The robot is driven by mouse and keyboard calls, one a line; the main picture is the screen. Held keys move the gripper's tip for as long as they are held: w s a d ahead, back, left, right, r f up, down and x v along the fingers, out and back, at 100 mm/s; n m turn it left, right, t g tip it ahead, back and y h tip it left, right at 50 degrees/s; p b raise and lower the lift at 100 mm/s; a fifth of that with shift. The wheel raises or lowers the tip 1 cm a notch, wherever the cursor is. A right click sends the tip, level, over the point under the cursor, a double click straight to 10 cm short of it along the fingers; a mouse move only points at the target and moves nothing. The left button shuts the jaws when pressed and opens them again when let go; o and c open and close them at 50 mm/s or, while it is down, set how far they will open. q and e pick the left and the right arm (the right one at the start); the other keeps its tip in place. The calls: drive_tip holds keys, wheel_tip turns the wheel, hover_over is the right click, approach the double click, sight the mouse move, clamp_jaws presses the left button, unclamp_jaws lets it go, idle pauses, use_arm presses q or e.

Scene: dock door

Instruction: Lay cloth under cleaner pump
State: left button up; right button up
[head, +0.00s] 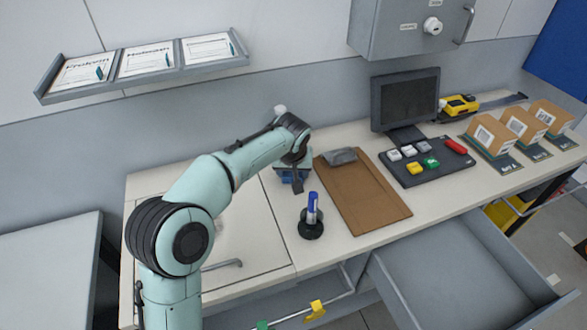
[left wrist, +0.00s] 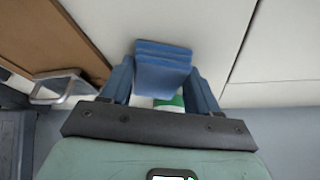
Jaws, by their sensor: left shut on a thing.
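A blue folded cloth (left wrist: 163,68) sits between the two fingers of my left gripper (head: 295,182). In the head view a little of the blue cloth (head: 290,174) shows under my wrist, over or on the counter; I cannot tell whether it touches. A green and white object (left wrist: 170,103), perhaps the cleaner pump, shows partly behind the cloth in the left wrist view. In the head view a small white top (head: 279,109) shows behind my forearm, and the rest of it is hidden. My right gripper is not in view.
A brown clipboard (head: 365,196) lies right of my left gripper. A blue marker (head: 312,206) stands in a black holder (head: 311,226) in front. Farther right are a monitor (head: 405,101), a dark tray (head: 428,166) and boxes (head: 524,124). An open drawer (head: 455,271) juts out at front right.

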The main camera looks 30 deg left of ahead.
use_arm(q)
drive_tip(key=shift+w+d+f, duration=0.1)
drive_tip(key=shift+w+f, duration=0.05)
drive_tip(key=shift+w, duration=0.05)
drive_tip(key=shift+s, duration=0.1)
drive_tip(key=o, duration=1.3)
drive_tip(key=p+v, duration=0.1)
drive_tip(key=v, duration=1.1)
